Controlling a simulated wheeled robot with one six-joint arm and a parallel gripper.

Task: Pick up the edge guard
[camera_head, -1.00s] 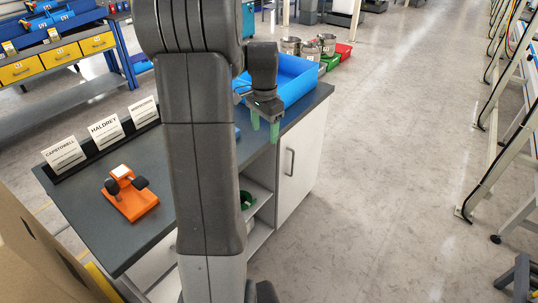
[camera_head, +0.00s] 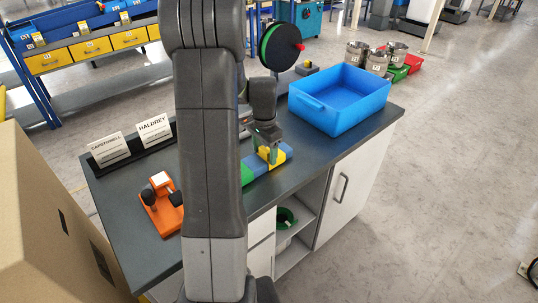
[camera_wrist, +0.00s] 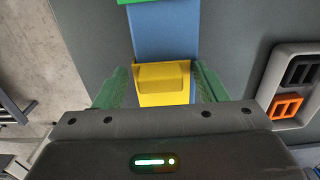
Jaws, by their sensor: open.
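A long bar with blue, green and yellow sections (camera_head: 258,168) lies on the dark worktop (camera_head: 226,213). In the wrist view, a raised yellow piece (camera_wrist: 163,76) sits on or forms part of its yellow section; I take it to be the edge guard, but cannot be sure. My gripper (camera_head: 268,158) has green fingers and is at the bar's yellow section. In the wrist view, my gripper (camera_wrist: 158,84) is open, with one finger on each side of the yellow piece and visible gaps. Its lower part is hidden behind the gripper body.
A blue bin (camera_head: 340,98) stands on the worktop to the right. An orange device with black knobs (camera_head: 160,203) and name cards (camera_head: 110,150) are at the left. A grey tray with black and orange parts (camera_wrist: 292,82) lies right of the gripper. A cardboard box (camera_head: 40,215) stands front left.

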